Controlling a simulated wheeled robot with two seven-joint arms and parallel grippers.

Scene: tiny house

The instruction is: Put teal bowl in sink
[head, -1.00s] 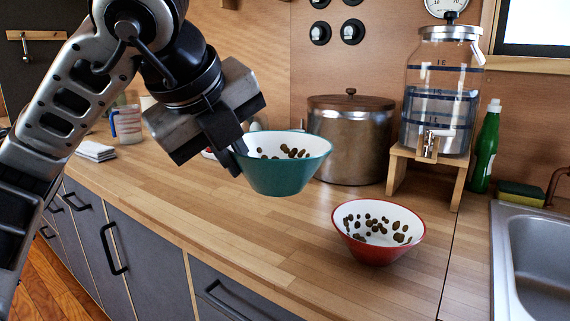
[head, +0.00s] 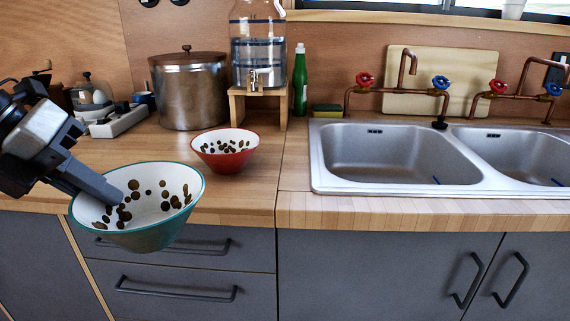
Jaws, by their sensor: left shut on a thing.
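The teal bowl (head: 150,238) has a white inside with dark brown spots. It is at the lower left of the head view, in front of the counter's front edge, tilted so its inside shows. My left gripper (head: 108,190) comes in from the left and is shut on the bowl's left rim. One finger shows inside the bowl; the other is hidden. The steel sink (head: 322,187) is to the right, set into the counter, with two basins that look empty. A gap of counter lies between the bowl and the sink. My right gripper is not in view.
A red bowl (head: 226,161) stands on the counter between the teal bowl and the sink. Behind are a steel pot (head: 188,92), a water dispenser (head: 258,50) on a wooden stand and a green bottle (head: 300,82). Copper taps (head: 402,75) rise behind the sink.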

